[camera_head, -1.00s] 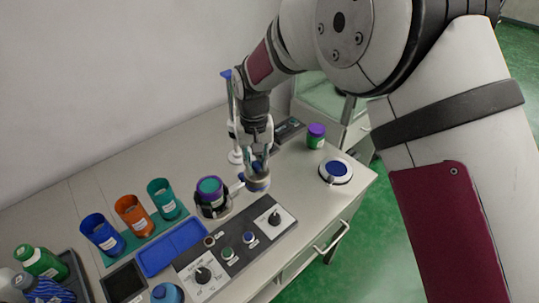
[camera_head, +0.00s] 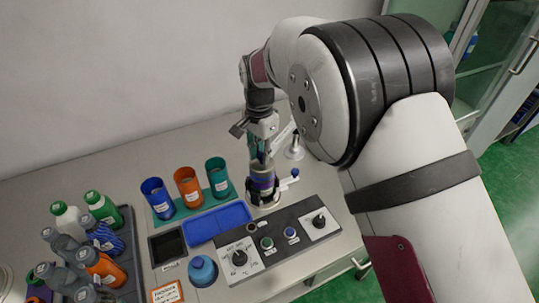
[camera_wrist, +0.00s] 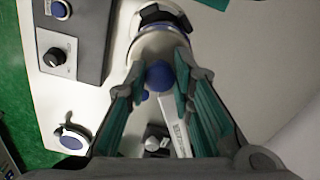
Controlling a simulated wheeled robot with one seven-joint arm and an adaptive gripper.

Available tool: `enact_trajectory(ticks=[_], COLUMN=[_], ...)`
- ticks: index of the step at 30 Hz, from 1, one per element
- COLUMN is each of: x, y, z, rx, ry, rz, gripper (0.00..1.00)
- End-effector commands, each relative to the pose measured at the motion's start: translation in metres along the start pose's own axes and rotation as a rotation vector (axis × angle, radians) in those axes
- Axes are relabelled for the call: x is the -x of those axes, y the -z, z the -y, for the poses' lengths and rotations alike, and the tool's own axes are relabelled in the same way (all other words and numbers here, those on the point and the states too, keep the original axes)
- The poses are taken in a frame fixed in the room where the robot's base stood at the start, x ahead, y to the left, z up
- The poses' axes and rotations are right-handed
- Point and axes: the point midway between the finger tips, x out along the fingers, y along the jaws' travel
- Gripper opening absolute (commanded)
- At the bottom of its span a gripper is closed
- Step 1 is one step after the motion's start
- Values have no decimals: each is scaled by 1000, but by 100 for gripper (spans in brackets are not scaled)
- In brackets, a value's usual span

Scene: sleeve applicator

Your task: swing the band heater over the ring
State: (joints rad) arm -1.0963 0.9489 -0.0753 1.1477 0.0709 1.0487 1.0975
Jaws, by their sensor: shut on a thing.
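My gripper (camera_head: 260,163) is at the far side of the console, right above the ring (camera_head: 267,204). Its teal-padded fingers (camera_wrist: 160,66) are shut on the band heater, which shows as a pale round part with a blue edge (camera_wrist: 160,38) at the fingertips. In the head view, a stack of blue and purple bands (camera_head: 262,183) stands in the ring under the fingers. I cannot tell there where the heater ends and the stack begins. A blue ball knob (camera_head: 295,173) sticks out to the right of the ring. The fingers hide part of the heater.
The console (camera_head: 290,250) with knobs and buttons lies in front of the ring. The blue tray (camera_head: 219,224) and blue, orange and teal cups (camera_head: 188,187) stand to the left. A pale post (camera_head: 294,150) stands behind right. A blue-topped disc (camera_wrist: 72,140) shows in the wrist view.

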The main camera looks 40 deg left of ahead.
Motion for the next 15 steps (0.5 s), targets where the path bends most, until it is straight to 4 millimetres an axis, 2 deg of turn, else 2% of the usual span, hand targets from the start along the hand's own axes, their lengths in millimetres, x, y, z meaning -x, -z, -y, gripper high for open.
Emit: enact_trajectory(ticks=[14, 15], x=[1, 1], y=[-1, -1], z=[6, 6], rx=[-15, -15], ry=[9, 10], rz=[-2, -2], gripper=[0, 29])
